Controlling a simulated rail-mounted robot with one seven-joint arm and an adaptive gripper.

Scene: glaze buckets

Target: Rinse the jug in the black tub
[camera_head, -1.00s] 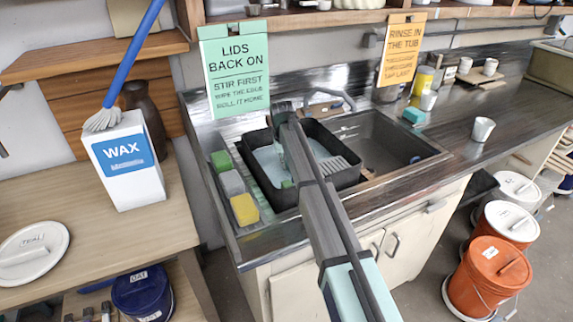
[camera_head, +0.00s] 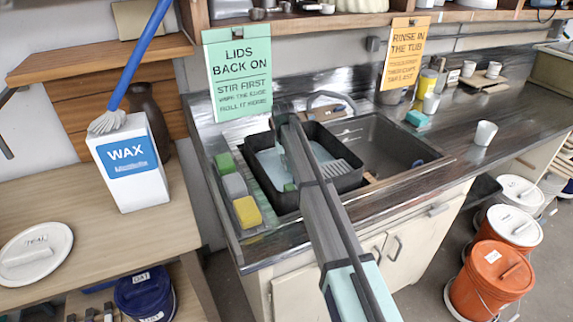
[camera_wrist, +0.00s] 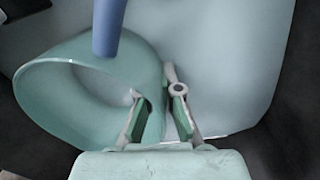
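The black tub (camera_head: 345,180) sits in the left part of the sink, with pale grey-blue water (camera_head: 268,160) in it. My arm reaches over the tub's front edge, and my gripper is mostly hidden behind it there. In the wrist view, the pale green jug (camera_wrist: 55,110) lies tilted, its wide mouth facing the camera. My gripper (camera_wrist: 160,112) has one finger inside the jug's mouth and the other outside, with the jug's wall between them. A blue rod-like shape (camera_wrist: 108,28) crosses in front of the jug's upper rim; I cannot tell what it is.
Green, grey and yellow sponges (camera_head: 235,185) line the sink's left side. An empty basin (camera_head: 385,145) lies right of the tub, with a tap (camera_head: 330,98) behind. A white cup (camera_head: 485,132) stands on the right counter. A wax box (camera_head: 130,165) and brush stand at left.

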